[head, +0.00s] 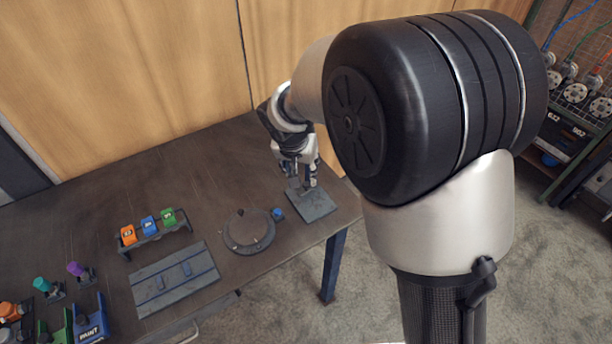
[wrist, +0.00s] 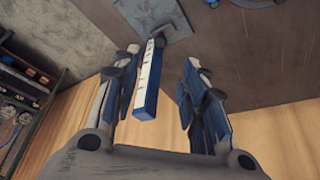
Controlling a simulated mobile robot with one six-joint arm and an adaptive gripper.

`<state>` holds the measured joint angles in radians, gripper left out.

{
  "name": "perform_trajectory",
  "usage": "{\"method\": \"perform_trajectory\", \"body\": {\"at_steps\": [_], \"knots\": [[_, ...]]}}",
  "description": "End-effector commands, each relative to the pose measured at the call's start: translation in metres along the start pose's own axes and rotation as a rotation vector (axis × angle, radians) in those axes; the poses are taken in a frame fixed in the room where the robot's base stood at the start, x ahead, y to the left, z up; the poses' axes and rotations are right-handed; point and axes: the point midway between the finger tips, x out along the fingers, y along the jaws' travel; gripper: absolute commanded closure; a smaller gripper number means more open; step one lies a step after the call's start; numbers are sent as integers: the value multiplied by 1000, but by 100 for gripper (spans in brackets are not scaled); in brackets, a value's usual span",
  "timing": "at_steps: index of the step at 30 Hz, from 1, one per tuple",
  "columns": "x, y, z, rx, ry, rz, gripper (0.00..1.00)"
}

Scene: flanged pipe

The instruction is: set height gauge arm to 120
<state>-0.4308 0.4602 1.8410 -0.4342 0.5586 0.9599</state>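The height gauge stands at the table's right end, its grey base plate (head: 316,206) showing below my gripper (head: 298,172) in the head view. In the wrist view its column (wrist: 147,95) is blue with a white marked face, rising from the base plate (wrist: 150,14). A small dark grey piece (wrist: 164,31) sits by the column near the base; I cannot tell whether it is the gauge arm. My gripper (wrist: 163,62) is open, with the column between its fingers, closer to the left one. The scale numbers are too small to read.
A rack of orange, blue and green blocks (head: 150,226) and a grooved grey board (head: 174,279) are farther left. A wooden wall (head: 120,80) stands behind the table.

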Motion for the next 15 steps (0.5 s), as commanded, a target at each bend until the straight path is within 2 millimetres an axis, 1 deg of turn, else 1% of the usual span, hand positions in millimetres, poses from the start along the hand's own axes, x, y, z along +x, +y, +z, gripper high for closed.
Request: {"method": "perform_trajectory", "body": {"at_steps": [1, 6, 12, 15], "knots": [[16, 1, 2, -1, -3, 3, 61], [53, 1, 2, 1, -3, 2, 61], [93, 0, 2, 0, -2, 1, 61], [108, 1, 1, -1, -2, 1, 61]]}}
